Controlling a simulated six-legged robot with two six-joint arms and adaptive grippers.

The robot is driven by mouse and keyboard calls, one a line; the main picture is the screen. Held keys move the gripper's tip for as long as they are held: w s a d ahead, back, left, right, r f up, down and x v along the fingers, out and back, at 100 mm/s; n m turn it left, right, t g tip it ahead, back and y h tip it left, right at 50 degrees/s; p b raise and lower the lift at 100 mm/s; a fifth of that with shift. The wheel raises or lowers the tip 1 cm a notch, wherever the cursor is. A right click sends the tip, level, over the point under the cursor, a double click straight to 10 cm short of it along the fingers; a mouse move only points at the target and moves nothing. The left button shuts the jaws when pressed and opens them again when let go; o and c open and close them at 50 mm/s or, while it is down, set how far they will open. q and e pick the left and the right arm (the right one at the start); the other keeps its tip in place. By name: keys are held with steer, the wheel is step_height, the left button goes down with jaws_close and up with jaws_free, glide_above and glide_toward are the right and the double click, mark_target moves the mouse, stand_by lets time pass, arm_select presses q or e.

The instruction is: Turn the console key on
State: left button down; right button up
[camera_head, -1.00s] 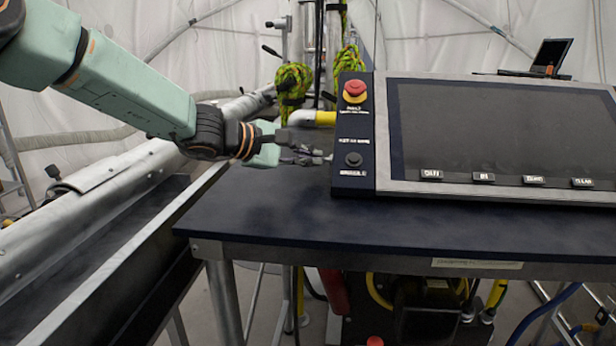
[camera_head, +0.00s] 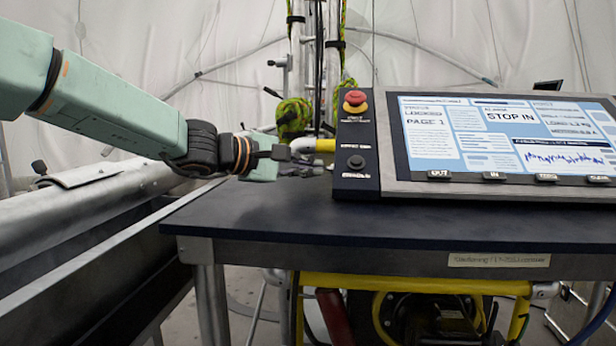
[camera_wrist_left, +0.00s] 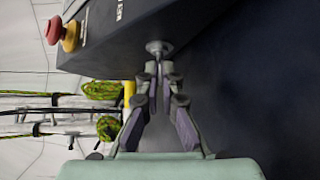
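The console (camera_head: 358,180) stands on the dark table, with a red stop button (camera_head: 355,101) and a dark round button (camera_head: 356,162) on its left panel. Its screen (camera_head: 500,130) is lit and reads "STOP IN". My left gripper (camera_head: 318,167) reaches in from the left to the console's left side. In the left wrist view the fingers (camera_wrist_left: 159,78) are drawn close together at a round silver key switch (camera_wrist_left: 158,47) on the dark side face. They appear closed around the key, which they mostly hide. My right gripper is out of view.
The dark tabletop (camera_head: 260,215) in front of the console is clear. Yellow-green rope (camera_head: 293,115) and metal poles stand behind the gripper. A metal rail (camera_head: 90,205) runs along the left. A yellow frame (camera_head: 400,284) sits under the table.

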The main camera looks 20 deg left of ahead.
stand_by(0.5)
arm_select(q)
steer(key=c, duration=1.6)
jaws_free()
steer(key=shift+w+d+f, duration=0.1)
steer(key=shift+w, duration=0.05)
steer(key=shift+c, duration=0.2)
steer(key=shift+o, duration=0.5)
